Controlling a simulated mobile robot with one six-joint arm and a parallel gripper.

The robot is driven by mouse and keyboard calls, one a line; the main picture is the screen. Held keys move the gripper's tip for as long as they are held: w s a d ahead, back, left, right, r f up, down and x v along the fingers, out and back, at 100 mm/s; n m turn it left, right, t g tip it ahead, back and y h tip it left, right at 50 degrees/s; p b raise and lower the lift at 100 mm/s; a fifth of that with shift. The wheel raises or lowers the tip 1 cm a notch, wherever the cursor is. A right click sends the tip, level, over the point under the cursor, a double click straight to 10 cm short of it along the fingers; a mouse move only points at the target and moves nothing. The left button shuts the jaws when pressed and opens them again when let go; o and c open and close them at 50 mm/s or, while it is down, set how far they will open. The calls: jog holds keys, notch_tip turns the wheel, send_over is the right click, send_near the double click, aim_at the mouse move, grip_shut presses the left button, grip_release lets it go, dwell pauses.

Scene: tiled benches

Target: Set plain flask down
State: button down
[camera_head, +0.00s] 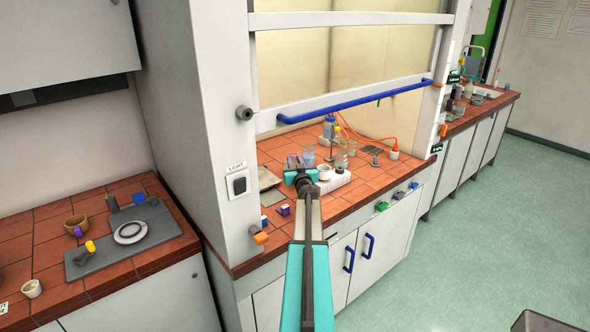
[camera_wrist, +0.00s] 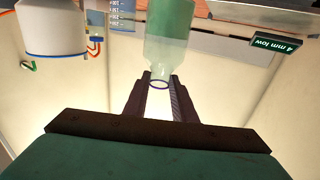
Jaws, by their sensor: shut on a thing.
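The plain flask (camera_wrist: 168,35) is clear, greenish glass with a narrow neck and shows at the top middle of the wrist view. My gripper (camera_wrist: 160,88) is shut on its neck, with one dark jaw on each side. The flask's far end is cut off by the frame edge, so I cannot tell whether it touches the bench. In the head view my gripper (camera_head: 296,166) is over the tiled bench (camera_head: 275,209) inside the fume hood. I cannot pick out the held flask surely there.
Glassware, including a beaker (camera_head: 309,157), and a white cup (camera_head: 324,172) stand close around my gripper. Small purple blocks (camera_head: 283,210) lie at the front left. The hood's raised sash has a blue bar (camera_head: 355,103). Bench tiles at the right front look clear.

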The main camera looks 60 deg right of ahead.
jog(key=shift+f, duration=1.6)
jog(key=shift+f, duration=0.15)
jog(key=c, duration=1.5)
grip_release()
jog(key=shift+o, duration=0.2)
jog(key=b+v, duration=0.2)
jog(key=v, duration=1)
jog(key=shift+w, duration=0.1)
